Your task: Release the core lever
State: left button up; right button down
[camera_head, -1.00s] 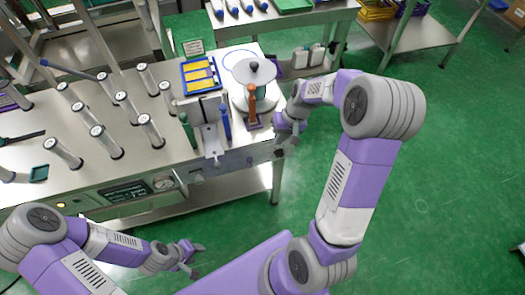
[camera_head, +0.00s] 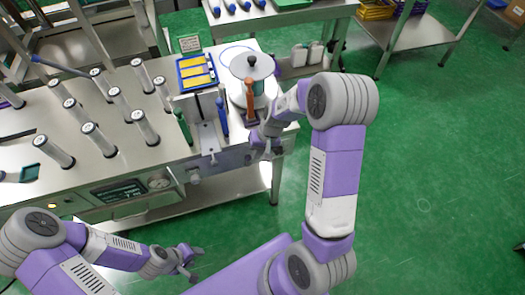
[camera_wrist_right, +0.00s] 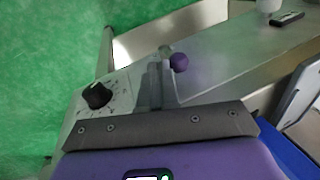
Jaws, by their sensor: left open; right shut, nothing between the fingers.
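A lever with a purple ball knob (camera_wrist_right: 179,62) stands out from the metal bench front in the right wrist view; I take it for the core lever. My right gripper (camera_wrist_right: 158,72) is shut and empty, its fingertips close beside the knob. I cannot tell whether they touch. In the head view the right gripper (camera_head: 257,150) is at the bench's front edge, just below an upright orange handle (camera_head: 249,97). The purple knob is not distinguishable there. My left gripper (camera_head: 190,262) is open and empty, low in front of the bench.
A grey bracket (camera_head: 207,138) stands on the bench, with a blue handle (camera_head: 222,115) and a green one (camera_head: 183,127) beside it. Several upright cylinders (camera_head: 145,127) fill the left side. A black dial (camera_wrist_right: 97,95) sits near the right gripper.

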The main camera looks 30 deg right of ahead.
dwell(0.3)
jog(key=a+p, duration=0.1)
jog(key=h+p, duration=0.1)
jog(key=p, duration=0.1)
jog(key=a+p, duration=0.1)
jog(key=shift+w+a+r+p, duration=0.3)
jog(key=shift+a+r+p, duration=0.05)
jog(key=shift+p, duration=0.05)
jog(key=shift+w+a+f, duration=0.2)
jog(key=shift+a, duration=0.55)
jog(key=shift+w+a+f, duration=0.15)
jog(key=shift+a, duration=0.65)
jog(key=shift+w+a+f, duration=0.2)
jog(key=shift+a, duration=0.65)
